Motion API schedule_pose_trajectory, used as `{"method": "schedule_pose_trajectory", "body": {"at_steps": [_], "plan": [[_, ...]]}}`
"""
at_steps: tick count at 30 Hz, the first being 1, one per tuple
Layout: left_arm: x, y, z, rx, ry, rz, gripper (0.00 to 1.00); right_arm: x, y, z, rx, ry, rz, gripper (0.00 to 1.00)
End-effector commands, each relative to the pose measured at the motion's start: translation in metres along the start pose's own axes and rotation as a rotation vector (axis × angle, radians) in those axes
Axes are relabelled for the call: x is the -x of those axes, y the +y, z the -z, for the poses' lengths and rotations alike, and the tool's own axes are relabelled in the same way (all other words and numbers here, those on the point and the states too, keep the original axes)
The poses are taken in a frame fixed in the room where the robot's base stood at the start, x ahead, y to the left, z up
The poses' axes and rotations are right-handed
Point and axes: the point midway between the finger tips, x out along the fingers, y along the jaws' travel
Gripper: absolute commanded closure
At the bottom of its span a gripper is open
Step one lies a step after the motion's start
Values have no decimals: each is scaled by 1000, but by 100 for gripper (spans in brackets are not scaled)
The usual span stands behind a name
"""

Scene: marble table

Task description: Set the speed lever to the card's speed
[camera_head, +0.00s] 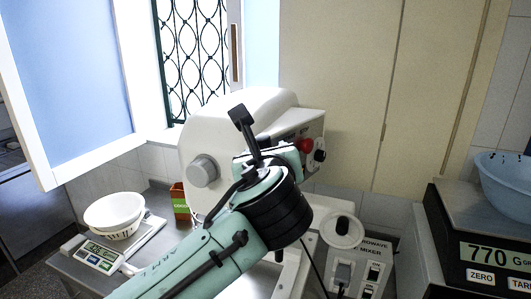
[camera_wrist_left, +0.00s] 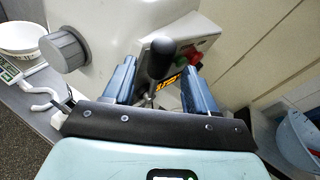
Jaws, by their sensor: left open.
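The white mixer (camera_head: 235,120) stands at the centre, with a grey round knob (camera_head: 203,171) on its side. In the left wrist view a speed lever with a black knob (camera_wrist_left: 160,57) and a thin stem stands between my left gripper's two blue fingers. My left gripper (camera_wrist_left: 158,85) is open around the lever, with a gap visible on both sides. A yellow-orange label (camera_wrist_left: 168,79) shows partly behind the lever.
A red knob (camera_head: 305,146) sits on the mixer near my wrist. At left, a white bowl (camera_head: 114,211) rests on a scale. An orange and green carton (camera_head: 180,203) stands behind.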

Motion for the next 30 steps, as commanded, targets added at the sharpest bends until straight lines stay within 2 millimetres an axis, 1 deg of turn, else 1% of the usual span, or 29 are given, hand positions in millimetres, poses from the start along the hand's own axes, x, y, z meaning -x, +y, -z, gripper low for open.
{"method": "schedule_pose_trajectory", "body": {"at_steps": [1,6,9,13,15,18,27,28,29,30], "plan": [[13,0,1,1,0,4,43,-3,2,-4,-2,-4,-2,54],[52,0,1,0,0,4,43,-7,5,-8,-3,-9,-3,54],[74,0,1,0,-1,4,43,-7,6,-8,-4,-10,-4,54],[94,0,0,0,-1,3,43,-7,6,-8,-4,-10,-4,54],[102,0,0,0,-1,2,43,-7,6,-8,-4,-10,-3,54],[108,0,0,0,-1,0,43,-7,6,-8,-4,-10,-3,54],[111,0,0,0,0,0,43,-7,6,-8,-4,-10,-3,54],[111,0,0,0,0,0,50,-7,6,-8,-4,-10,-3,54],[110,1,0,1,0,1,60,-8,6,-8,-4,-10,-4,54],[109,1,1,7,1,5,73,-8,6,-9,-4,-11,-4,54]]}}
